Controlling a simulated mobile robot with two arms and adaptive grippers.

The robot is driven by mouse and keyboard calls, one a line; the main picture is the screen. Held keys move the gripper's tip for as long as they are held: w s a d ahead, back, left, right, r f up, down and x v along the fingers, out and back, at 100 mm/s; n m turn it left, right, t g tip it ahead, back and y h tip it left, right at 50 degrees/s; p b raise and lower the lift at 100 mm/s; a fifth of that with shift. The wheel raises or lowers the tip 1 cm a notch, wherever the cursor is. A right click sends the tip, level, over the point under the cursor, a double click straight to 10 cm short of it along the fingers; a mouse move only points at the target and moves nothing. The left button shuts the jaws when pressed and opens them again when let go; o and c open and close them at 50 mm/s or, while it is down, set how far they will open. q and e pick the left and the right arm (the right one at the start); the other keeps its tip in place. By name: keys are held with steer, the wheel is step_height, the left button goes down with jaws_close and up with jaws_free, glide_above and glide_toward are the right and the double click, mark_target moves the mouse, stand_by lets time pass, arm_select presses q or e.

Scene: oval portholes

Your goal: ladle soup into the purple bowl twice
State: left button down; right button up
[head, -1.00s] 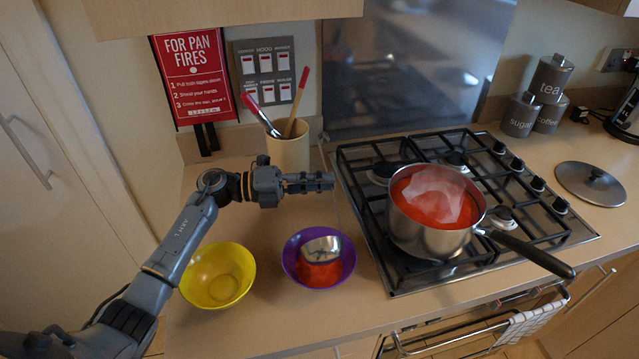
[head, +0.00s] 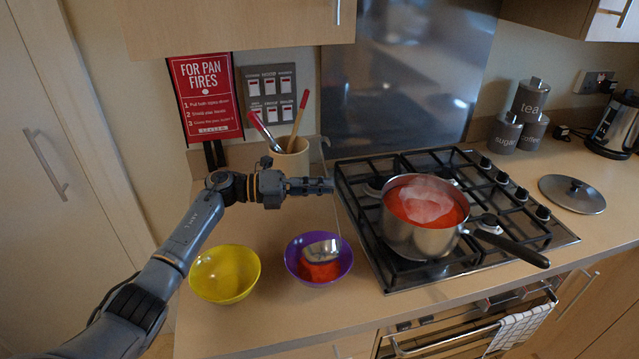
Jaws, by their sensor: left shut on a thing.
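My left gripper (head: 326,186) is shut on the thin handle of a ladle, above the back edge of the purple bowl. The shiny metal ladle (head: 322,249) is tipped over inside the purple bowl (head: 291,263). Red soup (head: 320,271) lies in this bowl, just below the ladle's cup. I cannot tell whether the ladle touches the bowl. The steel pan (head: 420,239) sits on the hob and holds red soup with pale steam over it. My right gripper is not in view.
A utensil pot (head: 290,160) stands behind the gripper. The pan's black handle (head: 515,249) points to the front right. A lid (head: 572,194) lies right of the hob (head: 470,262).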

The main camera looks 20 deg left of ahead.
arm_select(q)
steer(key=s+d+r+m+y+p, duration=0.3)
steer(key=s+d+r+m+p, duration=0.35)
steer(key=s+m, duration=0.4)
step_height(320, 180, up, 12)
steer(key=w+m+t+p, duration=0.1)
steer(key=p, duration=0.4)
steer(key=shift+w+d, duration=0.3)
stand_by(0.6)
